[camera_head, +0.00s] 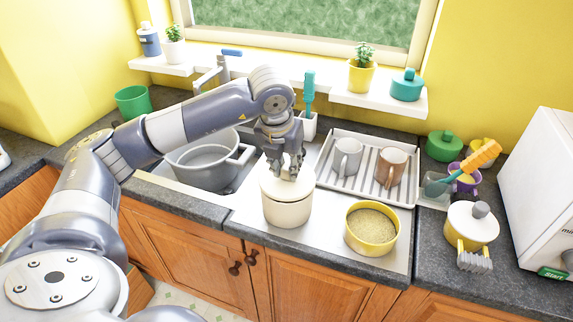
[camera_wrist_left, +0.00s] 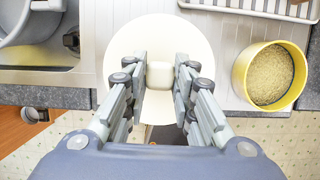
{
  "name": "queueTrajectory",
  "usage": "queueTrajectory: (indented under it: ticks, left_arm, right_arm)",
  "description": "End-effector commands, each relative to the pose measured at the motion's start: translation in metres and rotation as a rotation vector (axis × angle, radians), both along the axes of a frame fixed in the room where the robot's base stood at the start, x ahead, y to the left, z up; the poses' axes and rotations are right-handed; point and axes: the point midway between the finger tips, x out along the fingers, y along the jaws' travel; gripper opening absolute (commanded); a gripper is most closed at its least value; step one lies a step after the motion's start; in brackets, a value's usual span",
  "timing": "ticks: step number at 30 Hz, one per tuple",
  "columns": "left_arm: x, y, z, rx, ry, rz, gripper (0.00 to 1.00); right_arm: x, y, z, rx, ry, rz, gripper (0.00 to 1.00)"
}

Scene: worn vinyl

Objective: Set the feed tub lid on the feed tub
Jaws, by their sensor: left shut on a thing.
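My left gripper (camera_head: 290,170) is shut on the square knob (camera_wrist_left: 160,75) of a round cream lid (camera_head: 272,188). The lid also shows in the left wrist view as a pale disc (camera_wrist_left: 122,50) under the fingers. Below the lid in the head view is a cream tub (camera_head: 287,211) of similar width. I cannot tell whether the lid rests on its rim or is slightly above it. An open yellow tub (camera_head: 350,239) with grainy feed (camera_head: 371,224) stands to the right; it also shows in the left wrist view (camera_wrist_left: 241,88). Which is the feed tub is not certain.
A sink with a grey pot (camera_head: 205,163) lies left. A rack (camera_head: 347,186) with two mugs stands behind the yellow tub. A yellow pot with a pale lid and grey knob (camera_head: 472,225), and a white appliance (camera_head: 540,185), stand right. The counter's front edge is close.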

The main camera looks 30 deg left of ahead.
Motion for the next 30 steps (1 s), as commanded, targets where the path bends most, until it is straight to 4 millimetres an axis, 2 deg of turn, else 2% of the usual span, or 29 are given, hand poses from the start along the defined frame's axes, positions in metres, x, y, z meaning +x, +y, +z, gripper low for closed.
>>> queueTrajectory:
  ticks: [17, 18, 20, 21, 28, 30]
  left_arm:
    - [0.0000, 0.0000, -0.0075, 0.000, 0.000, 0.000, 0.00]
    - [0.0000, 0.0000, -0.0067, 0.000, 0.000, 0.000, 0.31]
    - [0.0000, 0.0000, -0.0066, 0.000, 0.000, 0.000, 0.45]
    - [0.0000, 0.0000, -0.0066, 0.000, 0.000, 0.000, 0.48]
    - [0.0000, 0.0000, -0.0067, 0.000, 0.000, 0.000, 0.48]
    - [-0.0001, 0.0000, -0.0070, 0.000, 0.001, 0.000, 0.64]
  right_arm:
    - [-0.0004, 0.0026, -0.0078, 0.003, 0.001, -0.001, 0.40]
    - [-0.0003, 0.0027, -0.0071, 0.003, 0.001, -0.001, 0.40]
    - [-0.0004, 0.0027, -0.0070, 0.003, 0.001, 0.000, 0.40]
    - [-0.0003, 0.0026, -0.0070, 0.003, 0.001, 0.000, 0.40]
    - [-0.0004, 0.0025, -0.0070, 0.003, 0.001, 0.000, 0.40]
    - [-0.0004, 0.0025, -0.0070, 0.003, 0.001, 0.000, 0.40]
